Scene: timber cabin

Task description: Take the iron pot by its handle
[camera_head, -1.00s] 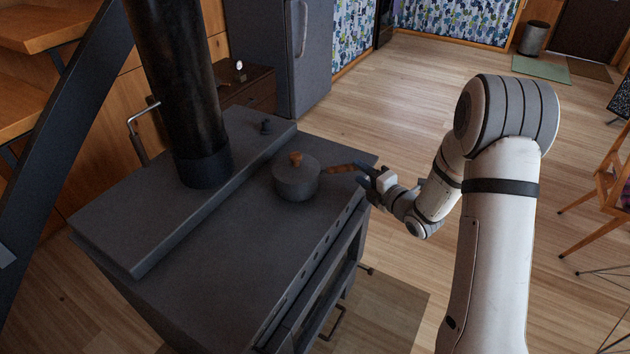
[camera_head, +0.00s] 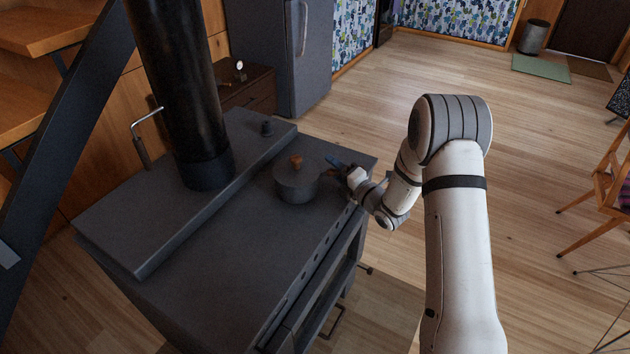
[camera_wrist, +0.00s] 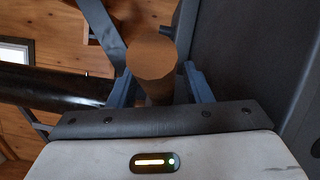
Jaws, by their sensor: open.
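The dark iron pot (camera_head: 296,183) stands upright on the black stove, its lid topped by a wooden knob. Its handle is hidden behind my gripper in the head view. In the wrist view the round end of the wooden handle (camera_wrist: 151,54) shows between the two blue fingers. My gripper (camera_head: 338,164) is at the pot's right side, over the stove's edge. In the wrist view my gripper (camera_wrist: 159,82) is open, with one finger on each side of the handle. A gap shows on the right; contact on the left is unclear.
The black stove (camera_head: 205,265) has a raised rear shelf and a thick stovepipe (camera_head: 180,90) behind the pot. The stove top in front of the pot is clear. A chair (camera_head: 605,180) stands far right.

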